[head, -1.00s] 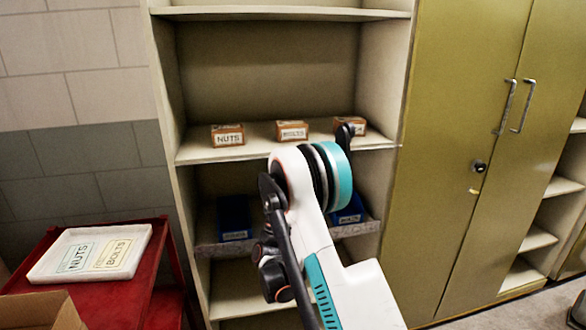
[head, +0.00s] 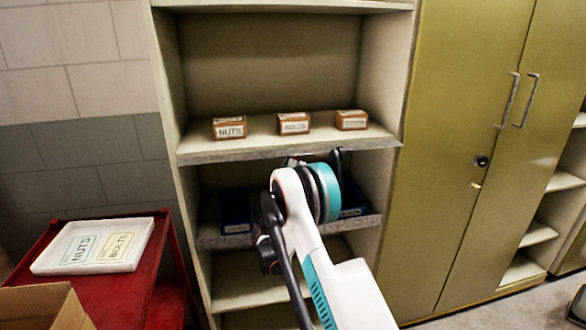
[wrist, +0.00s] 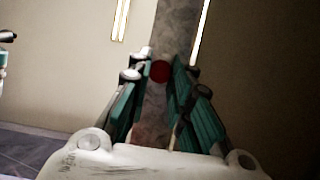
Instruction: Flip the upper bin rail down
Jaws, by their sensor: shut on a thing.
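The upper bin rail (head: 240,154) is a mottled grey strip along the front edge of the shelf with the small boxes. In the wrist view, a mottled grey-brown bar (wrist: 172,25), which I take to be this rail, runs between the teal fingers of my gripper (wrist: 158,82). The gripper is shut on it. A red round spot shows on the bar between the fingertips. In the head view my arm hides the gripper and part of the shelf front.
Small boxes labelled NUTS (head: 229,127) and BOLTS (head: 294,124) and a third box (head: 351,120) stand on the shelf. A lower rail (head: 225,242) fronts blue bins (head: 236,208). A red cart (head: 160,275) with a white tray (head: 50,262) stands left; green cabinet doors (head: 440,160) are right.

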